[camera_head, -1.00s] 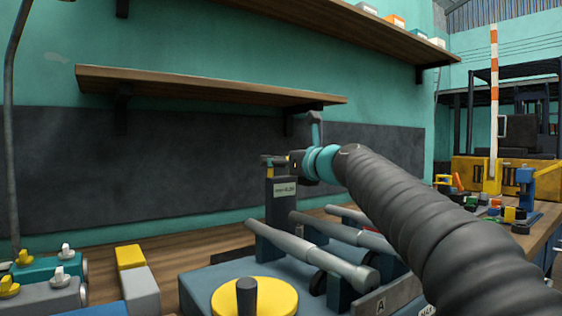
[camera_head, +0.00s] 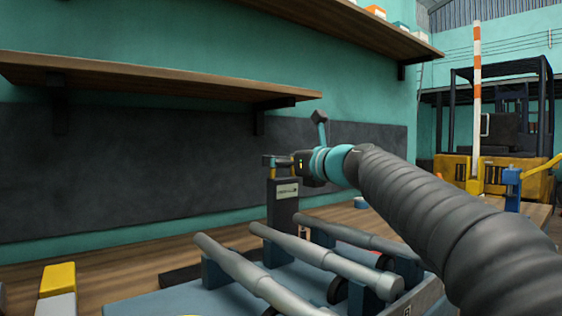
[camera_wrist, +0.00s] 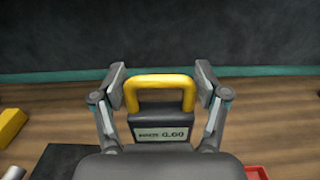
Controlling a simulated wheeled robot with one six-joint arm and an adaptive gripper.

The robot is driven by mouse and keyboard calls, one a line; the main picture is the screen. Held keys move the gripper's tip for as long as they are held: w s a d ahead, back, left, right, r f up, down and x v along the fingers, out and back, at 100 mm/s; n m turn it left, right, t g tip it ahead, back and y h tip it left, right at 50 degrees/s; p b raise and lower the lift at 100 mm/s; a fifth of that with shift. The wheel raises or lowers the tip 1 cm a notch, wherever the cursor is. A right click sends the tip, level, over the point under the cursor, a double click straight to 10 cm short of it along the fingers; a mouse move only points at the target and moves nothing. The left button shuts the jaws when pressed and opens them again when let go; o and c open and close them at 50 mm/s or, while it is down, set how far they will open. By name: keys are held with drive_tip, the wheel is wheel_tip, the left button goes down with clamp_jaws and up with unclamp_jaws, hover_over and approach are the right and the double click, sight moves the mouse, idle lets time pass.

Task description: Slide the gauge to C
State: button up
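The gauge (camera_head: 283,207) is an upright dark grey block with a pale display, standing behind the far ends of the grey shafts. It lines up roughly with the middle shaft (camera_head: 325,259). In the wrist view the gauge display (camera_wrist: 161,134) reads about 0.00, and its yellow handle (camera_wrist: 161,80) arches above it. In the head view my gripper (camera_head: 276,161) is at the gauge's top. The label C is not visible; a label resembling B (camera_head: 407,311) shows at the bottom edge.
A left shaft (camera_head: 245,270) and a right shaft (camera_head: 365,237) lie beside the middle one on the blue-grey fixture (camera_head: 165,301). A wooden shelf (camera_head: 150,80) hangs above on the wall. A yellow-topped block (camera_head: 57,280) is at lower left. A red edge (camera_wrist: 256,173) shows at lower right.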

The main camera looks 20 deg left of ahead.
drive_tip(key=shift+o, duration=0.6)
drive_tip(key=shift+w+d, duration=0.2)
drive_tip(key=shift+w, duration=0.15)
drive_tip(key=shift+s+d, duration=0.15)
drive_tip(key=v, duration=1.1)
drive_tip(key=shift+s+d, duration=0.25)
